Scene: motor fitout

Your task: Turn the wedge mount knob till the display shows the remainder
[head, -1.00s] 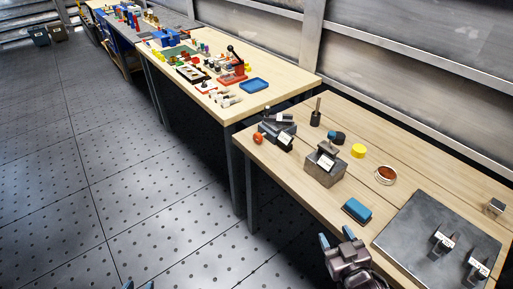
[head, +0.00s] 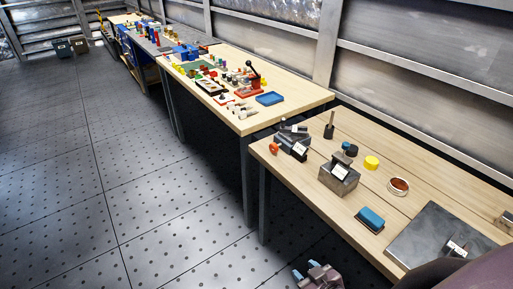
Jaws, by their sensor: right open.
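A dark device (head: 294,139) with an orange-red knob (head: 274,149) on its left side sits at the near table's left end. It carries a small white display or label (head: 299,149), too small to read. A grey metal block (head: 338,182) with a similar white plate stands to its right. I cannot tell for sure which is the wedge mount; the orange-red knob is the clearest one. My right gripper (head: 303,270) is open and empty, low at the bottom of the view in front of the table, well apart from both. My left gripper is out of view.
On the near table (head: 385,150) are a blue-topped block (head: 370,217), a yellow cylinder (head: 371,163), a round copper-coloured dish (head: 398,186), a dark upright post (head: 329,131) and a dark plate (head: 428,235). A cluttered second table (head: 310,97) adjoins behind. The floor at left is clear.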

